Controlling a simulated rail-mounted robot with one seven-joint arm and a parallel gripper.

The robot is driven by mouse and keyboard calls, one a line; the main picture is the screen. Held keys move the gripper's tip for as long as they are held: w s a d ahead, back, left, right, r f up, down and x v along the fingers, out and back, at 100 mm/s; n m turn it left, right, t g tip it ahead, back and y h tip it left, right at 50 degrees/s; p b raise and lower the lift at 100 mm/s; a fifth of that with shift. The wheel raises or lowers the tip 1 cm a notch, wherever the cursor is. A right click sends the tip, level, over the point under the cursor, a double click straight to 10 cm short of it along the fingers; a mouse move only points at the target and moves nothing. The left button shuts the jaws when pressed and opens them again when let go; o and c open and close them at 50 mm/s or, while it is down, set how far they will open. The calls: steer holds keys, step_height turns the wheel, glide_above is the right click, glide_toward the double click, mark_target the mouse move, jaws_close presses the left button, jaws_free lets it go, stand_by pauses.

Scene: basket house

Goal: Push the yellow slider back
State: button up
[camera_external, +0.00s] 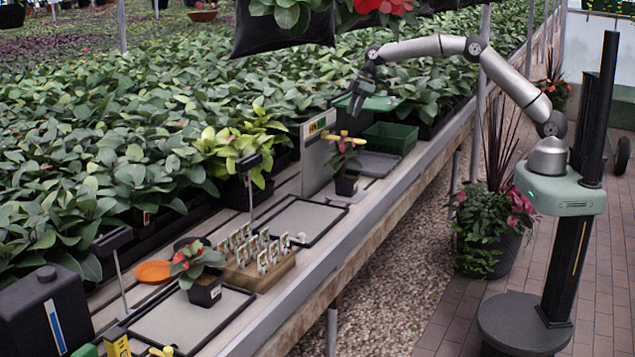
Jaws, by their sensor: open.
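A small yellow bar (344,138), possibly the slider, shows beside an upright grey panel (318,155) on the bench. It sits just above a potted plant, which partly overlaps it, so its mounting is hard to make out. A yellow patch (318,123) also shows at the top of the panel. Another yellow piece (162,351) is cut off at the bottom edge of the picture. My gripper (354,106) is open, pointing down, above and slightly right of the yellow bar, apart from it. It overlaps a green lid-like piece in the picture; contact cannot be told.
The green lid-like piece (378,103) is above a dark green bin (390,138). A potted plant (346,183) stands before the panel. A wooden label rack (258,272), another potted plant (204,287) and an orange dish (153,271) are nearer. Dense foliage lines the back.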

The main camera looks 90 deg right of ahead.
mark_target(344, 135)
steer(key=p+x, duration=0.1)
steer(key=x, duration=0.6)
steer(key=shift+w+a+f, duration=0.1)
steer(key=shift+w+f, duration=0.1)
steer(key=shift+f, duration=0.1)
